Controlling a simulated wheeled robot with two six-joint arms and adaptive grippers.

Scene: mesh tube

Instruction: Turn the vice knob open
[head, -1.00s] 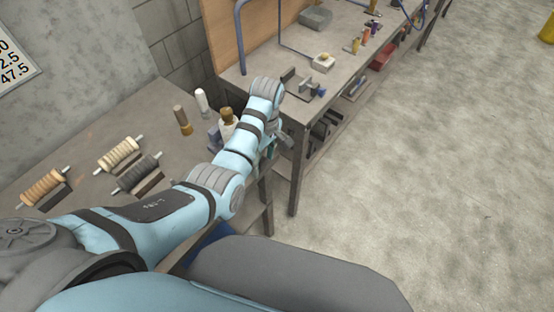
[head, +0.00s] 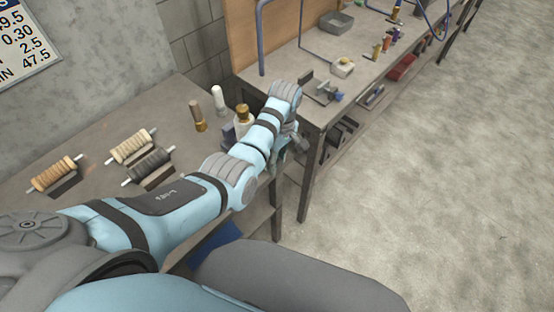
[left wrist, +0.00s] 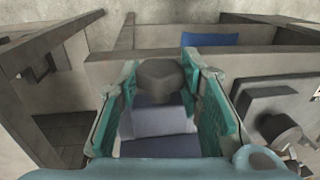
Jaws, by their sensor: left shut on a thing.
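A dark grey faceted knob (left wrist: 160,74) sits between the two teal fingers of my left gripper in the left wrist view. My left gripper (head: 285,152) is shut on this knob, with one finger on each side. Blue-grey blocks of the vice (left wrist: 158,122) show below the knob, between the fingers. In the head view a small part of a blue-grey body (head: 228,134) shows beside my arm at the bench's right end. My arm hides the knob and most of the gripper there. My right gripper is not in view.
The near bench (head: 95,135) holds several wound spools (head: 132,147), a brown-topped cylinder (head: 197,115), a white bottle (head: 217,99) and a gold-capped bottle (head: 243,117) close to my arm. A second bench (head: 300,75) with tools stands behind. Open floor (head: 430,190) lies right.

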